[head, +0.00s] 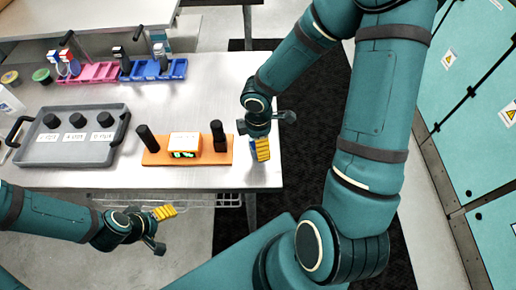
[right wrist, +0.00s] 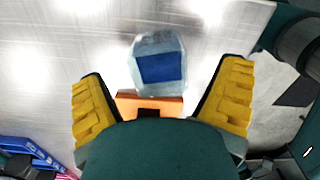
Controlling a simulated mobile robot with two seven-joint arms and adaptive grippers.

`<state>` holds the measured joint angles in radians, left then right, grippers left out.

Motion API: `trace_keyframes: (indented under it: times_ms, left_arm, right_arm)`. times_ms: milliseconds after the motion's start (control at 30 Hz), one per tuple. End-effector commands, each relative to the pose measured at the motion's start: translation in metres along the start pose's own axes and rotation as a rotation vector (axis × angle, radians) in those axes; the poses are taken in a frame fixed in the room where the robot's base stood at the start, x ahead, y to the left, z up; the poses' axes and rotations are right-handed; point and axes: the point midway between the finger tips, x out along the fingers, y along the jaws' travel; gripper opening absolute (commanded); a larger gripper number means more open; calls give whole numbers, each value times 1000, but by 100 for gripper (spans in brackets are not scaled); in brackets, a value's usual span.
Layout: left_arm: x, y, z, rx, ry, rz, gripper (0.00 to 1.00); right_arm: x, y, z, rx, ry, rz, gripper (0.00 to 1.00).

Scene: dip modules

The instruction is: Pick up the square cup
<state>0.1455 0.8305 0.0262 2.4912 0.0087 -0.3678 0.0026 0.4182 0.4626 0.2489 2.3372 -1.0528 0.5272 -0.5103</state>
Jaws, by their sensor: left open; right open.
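The square cup (right wrist: 150,50), clear with a dark blue patch, shows at the upper middle of the right wrist view, over the metal table. My right gripper (right wrist: 165,100) is open. Its two yellow fingers are spread on either side, with the cup ahead of the gap and not touched. In the head view my right gripper (head: 262,150) is over the table's right end, and it hides most or all of the cup. My left gripper (head: 164,212) is open and empty, in front of the table's front edge and far from the cup.
An orange board (head: 195,160) with a white display box (head: 184,144) and two black posts stands left of my right gripper. A grey tray (head: 70,152) holds black pieces with labels. Pink (head: 95,74) and blue (head: 150,72) racks stand behind. The table's right edge is close.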

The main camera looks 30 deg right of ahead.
Motion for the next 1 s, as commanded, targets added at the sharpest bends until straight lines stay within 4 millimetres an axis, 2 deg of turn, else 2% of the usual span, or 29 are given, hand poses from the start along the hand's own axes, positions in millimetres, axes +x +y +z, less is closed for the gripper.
trace_keyframes:
  times_ms: [33, 133, 433, 567, 600, 633, 1000]
  left_arm:
    - [5, -2, 0, 0, 0, -1, 72]
    - [7, -2, 1, 0, 0, -1, 72]
    - [7, -2, 1, 0, 0, -2, 72]
    - [7, -2, 1, 0, 0, -1, 72]
    - [7, -2, 1, 0, 0, -1, 72]
    - [7, -2, 1, 0, 0, -1, 72]
    - [5, -2, 1, 0, 0, -1, 72]
  right_arm:
    - [10, 0, 0, -1, 0, -3, 92]
    - [18, 0, 0, 0, -1, -1, 92]
    - [20, 0, 0, 1, -1, 0, 90]
    - [20, 0, 0, 1, -1, 0, 44]
    - [20, 0, 0, 1, -1, 0, 30]
    - [20, 0, 0, 1, -1, 0, 25]
    - [15, 1, 0, 1, -1, 2, 25]
